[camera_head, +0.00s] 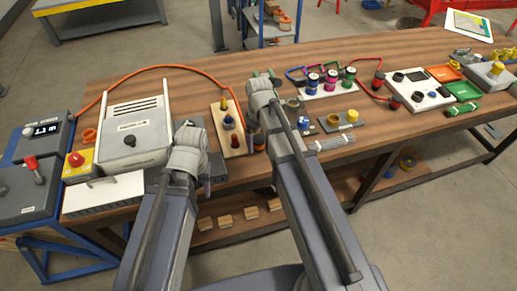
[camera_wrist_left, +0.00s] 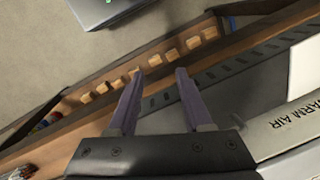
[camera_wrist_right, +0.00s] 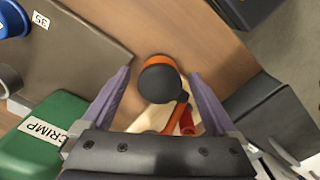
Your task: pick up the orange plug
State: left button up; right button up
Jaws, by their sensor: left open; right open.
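The orange plug (camera_wrist_right: 161,80) shows in the right wrist view as a round dark top with an orange rim, above the wooden table. It lies between the two fingers of my right gripper (camera_wrist_right: 160,74), which is open and does not visibly touch it. In the head view my right arm hides most of this spot; only an orange bit (camera_head: 259,146) shows beside the arm. My left gripper (camera_wrist_left: 160,73) is open and empty near the front table edge, beside the white warm-air unit.
A pale board (camera_head: 232,138) with coloured knobs stands left of my right arm. A green tool marked CRIMP (camera_wrist_right: 45,132) and a grey plate (camera_wrist_right: 75,45) are close to my right gripper. A red-ended piece (camera_wrist_right: 186,120) is beside the plug. The white box (camera_head: 135,130) is further left.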

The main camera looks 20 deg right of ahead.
grip_shut()
dwell(0.7)
